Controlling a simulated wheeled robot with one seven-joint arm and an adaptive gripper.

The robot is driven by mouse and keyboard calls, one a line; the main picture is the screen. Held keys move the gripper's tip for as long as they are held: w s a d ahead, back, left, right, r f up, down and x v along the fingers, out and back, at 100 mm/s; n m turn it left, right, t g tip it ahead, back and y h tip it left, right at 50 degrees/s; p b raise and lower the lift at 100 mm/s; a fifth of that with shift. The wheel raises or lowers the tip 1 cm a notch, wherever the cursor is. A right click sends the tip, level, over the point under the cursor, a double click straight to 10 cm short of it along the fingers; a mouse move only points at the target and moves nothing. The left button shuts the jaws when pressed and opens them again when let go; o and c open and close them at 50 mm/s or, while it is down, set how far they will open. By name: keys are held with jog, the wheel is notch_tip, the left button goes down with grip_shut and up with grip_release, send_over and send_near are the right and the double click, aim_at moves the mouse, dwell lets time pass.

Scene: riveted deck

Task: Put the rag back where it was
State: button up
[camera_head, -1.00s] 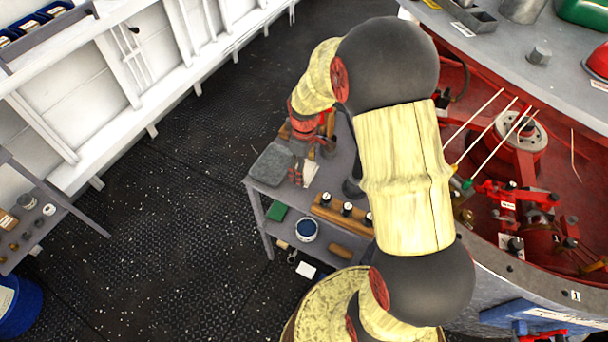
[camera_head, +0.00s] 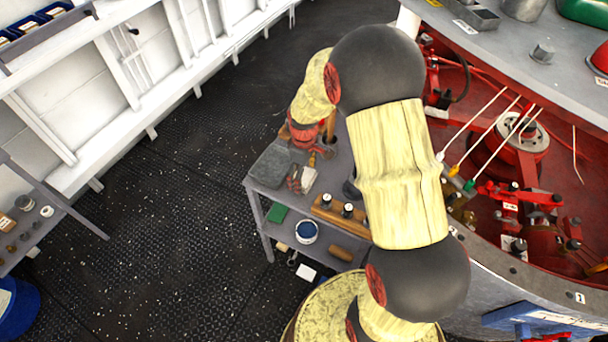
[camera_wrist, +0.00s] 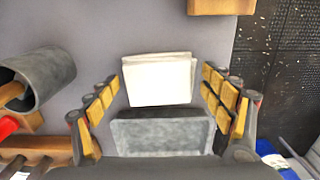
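In the wrist view, a pale folded cloth (camera_wrist: 158,80), which looks like the rag, lies beyond and between my fingers, with gaps on both sides. My gripper (camera_wrist: 165,95) is open, its yellow-padded fingers spread. A grey block-like thing (camera_wrist: 160,136) shows nearer the palm; I cannot tell whether it touches the fingers. In the head view, my wrist is over the grey workbench (camera_head: 262,188), and my arm hides part of the bench. A flat grey piece (camera_head: 270,165) and a small white piece (camera_head: 308,179) lie there.
A wooden rack (camera_head: 330,210) with dark knobs is at the bench front. A blue tin (camera_head: 306,231) sits lower down. Dark floor (camera_head: 170,220) is open to the left.

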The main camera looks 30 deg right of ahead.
jog(key=shift+o, duration=0.3)
notch_tip(320, 180, up, 12)
jog(key=p, duration=0.3)
notch_tip(320, 180, up, 15)
jog(key=m+t, duration=0.3)
send_over(304, 177)
jog(key=s+a, duration=0.6)
jog(key=s, duration=0.2)
jog(key=s+a+r+m+t, duration=0.1)
jog(key=s+a+r+m, duration=0.1)
jog(key=s, duration=0.4)
jog(key=s+a+r+m+t, duration=0.1)
jog(key=s+a+r, duration=0.1)
jog(key=s+r, duration=0.2)
jog(key=s, duration=0.3)
jog(key=shift+s+a+r+m+t, duration=0.15)
jog(key=shift+r+m+t, duration=0.15)
jog(key=shift+r+m, duration=0.1)
jog(key=shift+f, duration=0.15)
